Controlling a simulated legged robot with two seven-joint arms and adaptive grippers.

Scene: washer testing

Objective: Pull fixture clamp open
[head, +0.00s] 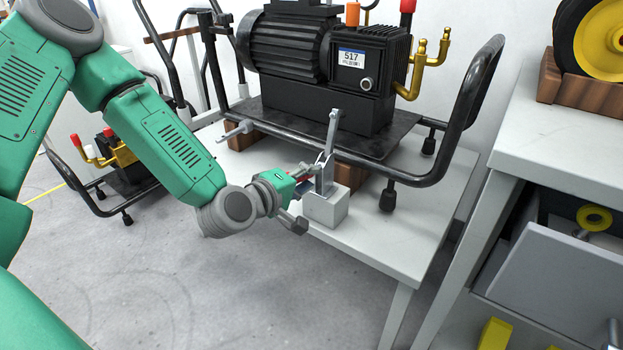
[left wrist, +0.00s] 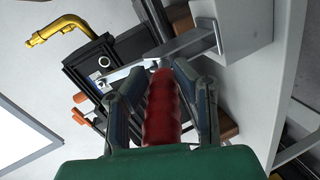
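The fixture clamp (head: 326,204) stands at the front of the white table, a grey block with an upright metal lever (head: 331,145). In the left wrist view, its metal arm (left wrist: 192,45) and red ridged handle (left wrist: 163,110) show close up. My left gripper (head: 300,178) is at the left side of the clamp. In the left wrist view its two fingers (left wrist: 163,72) lie on either side of the red handle, with the tips close against it, so it looks shut on it. In the head view the gripper mostly hides the handle. My right gripper is not in view.
A black pump (head: 330,65) labelled 517 sits on a black cart (head: 375,142) behind the clamp. The cart's tubular rail (head: 440,165) runs close behind the clamp. A grey cabinet (head: 560,130) stands at the right. Floor in front of the table (head: 395,225) is clear.

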